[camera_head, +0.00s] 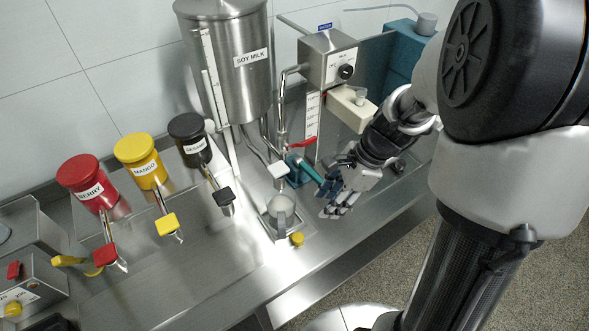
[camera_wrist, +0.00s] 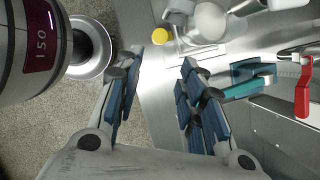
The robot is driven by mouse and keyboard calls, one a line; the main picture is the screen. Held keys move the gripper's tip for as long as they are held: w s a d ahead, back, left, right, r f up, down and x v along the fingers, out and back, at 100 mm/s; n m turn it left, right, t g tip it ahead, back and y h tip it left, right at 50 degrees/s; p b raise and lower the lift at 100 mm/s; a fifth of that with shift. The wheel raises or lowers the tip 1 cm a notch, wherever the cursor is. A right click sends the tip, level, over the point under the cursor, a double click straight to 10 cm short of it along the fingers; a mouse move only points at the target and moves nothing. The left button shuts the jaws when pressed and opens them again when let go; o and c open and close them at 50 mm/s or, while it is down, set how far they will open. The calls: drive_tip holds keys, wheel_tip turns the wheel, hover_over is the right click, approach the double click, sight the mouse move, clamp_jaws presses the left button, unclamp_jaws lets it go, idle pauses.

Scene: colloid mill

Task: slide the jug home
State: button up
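A grey jug (camera_head: 281,212) stands on a square plate at the front of the steel counter, below the soy milk tank. In the wrist view a pale round shape at the top (camera_wrist: 209,22) looks like this jug, cut by the frame edge. My gripper (camera_head: 343,192) is to the right of the jug, apart from it, low over the counter's front edge. In the wrist view my gripper (camera_wrist: 158,95) has its blue-padded fingers spread, with nothing between them but counter and floor. A teal part (camera_head: 312,173) lies just left of my gripper; in the wrist view it is beside the right finger (camera_wrist: 250,84).
A yellow knob (camera_head: 297,239) sits in front of the jug. The soy milk tank (camera_head: 235,82) and a red lever (camera_head: 302,143) are behind. Berry (camera_head: 88,188), mango (camera_head: 146,172) and sesame (camera_head: 192,145) dispensers stand left.

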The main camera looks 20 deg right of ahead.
sight(298, 237)
drive_tip(key=b+x, duration=0.7)
drive_tip(key=x, duration=1)
drive_tip(key=shift+f, duration=0.3)
drive_tip(key=shift+a, duration=0.1)
clamp_jaws()
